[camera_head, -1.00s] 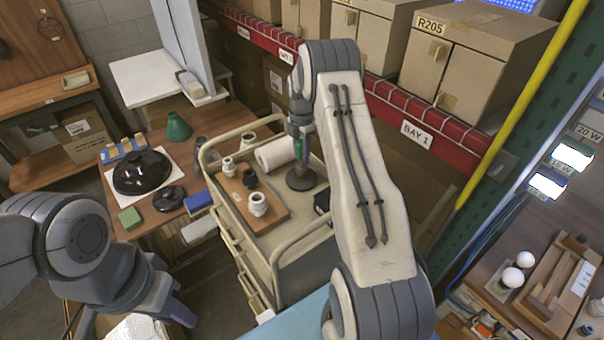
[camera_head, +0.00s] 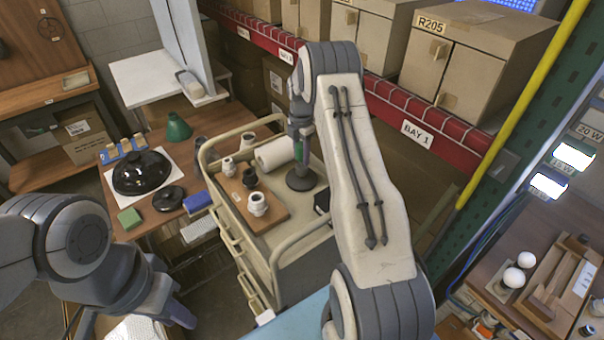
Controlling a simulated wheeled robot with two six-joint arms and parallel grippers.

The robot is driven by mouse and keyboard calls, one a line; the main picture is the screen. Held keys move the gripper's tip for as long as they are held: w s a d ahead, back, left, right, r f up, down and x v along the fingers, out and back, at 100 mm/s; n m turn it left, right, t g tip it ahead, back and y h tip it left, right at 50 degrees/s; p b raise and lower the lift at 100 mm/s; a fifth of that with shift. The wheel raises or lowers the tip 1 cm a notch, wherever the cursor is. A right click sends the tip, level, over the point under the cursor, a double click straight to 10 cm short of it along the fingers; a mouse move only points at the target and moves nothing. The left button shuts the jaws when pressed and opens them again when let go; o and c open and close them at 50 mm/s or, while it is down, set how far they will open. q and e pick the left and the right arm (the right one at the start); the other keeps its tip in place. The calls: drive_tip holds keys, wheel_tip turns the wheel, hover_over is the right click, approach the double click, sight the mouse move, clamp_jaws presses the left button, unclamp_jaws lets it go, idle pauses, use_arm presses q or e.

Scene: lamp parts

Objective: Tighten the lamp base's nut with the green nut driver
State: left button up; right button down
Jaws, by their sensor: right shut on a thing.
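The dark round lamp base (camera_head: 302,180) stands on the cart's top, right of the wooden board. My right gripper (camera_head: 300,138) points down directly above it and is shut on the green nut driver (camera_head: 298,152). Only a little green of the driver shows between the gripper and the base. The nut is hidden, so I cannot tell whether the driver sits on it. My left gripper (camera_head: 182,314) hangs low at the left, apart from the cart and away from the lamp base. Its fingertips do not show clearly enough to tell their opening.
The cream cart (camera_head: 222,228) has raised rails. On it are a wooden board (camera_head: 274,222) with white and dark sockets, a white roll (camera_head: 274,153) and a black box (camera_head: 322,201). A table at the left holds a black lampshade (camera_head: 142,172) and a blue block (camera_head: 197,202).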

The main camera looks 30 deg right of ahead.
drive_tip(key=shift+f, duration=0.4)
idle(0.5)
drive_tip(key=shift+m, duration=1.8)
drive_tip(key=shift+m+b, duration=0.3)
drive_tip(key=shift+m, duration=1.4)
drive_tip(key=shift+m, duration=1)
drive_tip(key=shift+f+m, duration=0.1)
drive_tip(key=shift+m, duration=0.6)
